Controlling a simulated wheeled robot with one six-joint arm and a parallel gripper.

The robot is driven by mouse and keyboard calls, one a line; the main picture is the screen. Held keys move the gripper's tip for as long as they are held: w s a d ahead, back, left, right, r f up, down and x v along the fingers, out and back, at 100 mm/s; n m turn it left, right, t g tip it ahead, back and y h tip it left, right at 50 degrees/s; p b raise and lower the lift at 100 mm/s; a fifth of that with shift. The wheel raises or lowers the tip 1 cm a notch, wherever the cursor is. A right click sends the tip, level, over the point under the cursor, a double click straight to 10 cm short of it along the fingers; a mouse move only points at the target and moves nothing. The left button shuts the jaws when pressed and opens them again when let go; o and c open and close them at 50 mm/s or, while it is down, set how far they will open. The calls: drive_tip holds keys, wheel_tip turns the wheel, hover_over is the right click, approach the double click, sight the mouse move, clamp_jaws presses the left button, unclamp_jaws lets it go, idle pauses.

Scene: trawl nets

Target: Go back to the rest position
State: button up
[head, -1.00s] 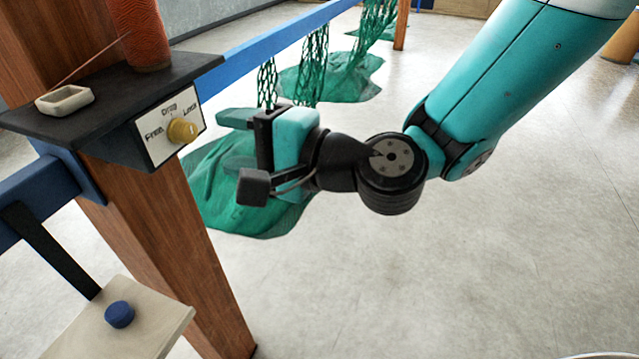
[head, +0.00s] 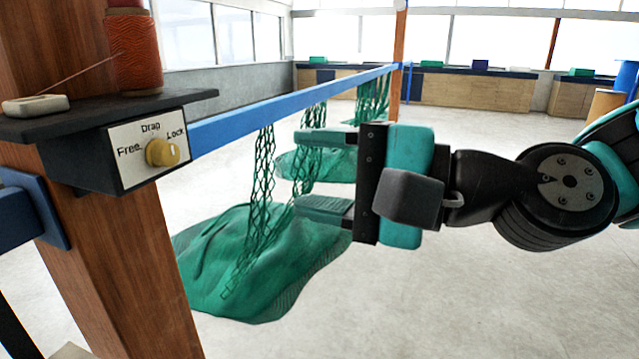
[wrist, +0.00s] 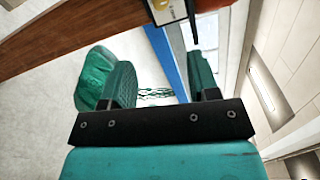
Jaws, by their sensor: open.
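My gripper (head: 322,172) is open and empty, with its two green fingers pointing left in the head view. It is in the air to the right of the wooden post (head: 110,235) and the knob box. Behind it hang green nets (head: 262,190) from a blue rail. In the wrist view, my gripper (wrist: 165,85) shows both fingers apart with nothing between them. Part of the floor net is hidden behind the lower finger.
The box's yellow knob (head: 162,152) has a plate marked Free, Drag and Lock. A shelf (head: 150,105) above holds an orange twine spool (head: 133,50) and a small pale dish (head: 36,105). The blue rail (head: 260,115) runs back. Floor at right (head: 480,300) is clear.

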drive_tip(key=shift+f, duration=0.1)
drive_tip(key=s+d+f+n+g+h, duration=0.7)
drive_tip(key=d+f+n+h, duration=0.4)
drive_tip(key=d+f+n, duration=0.2)
drive_tip(key=shift+s+d+f+h, duration=0.25)
drive_tip(key=shift+s+h, duration=0.15)
drive_tip(key=shift+s, duration=0.25)
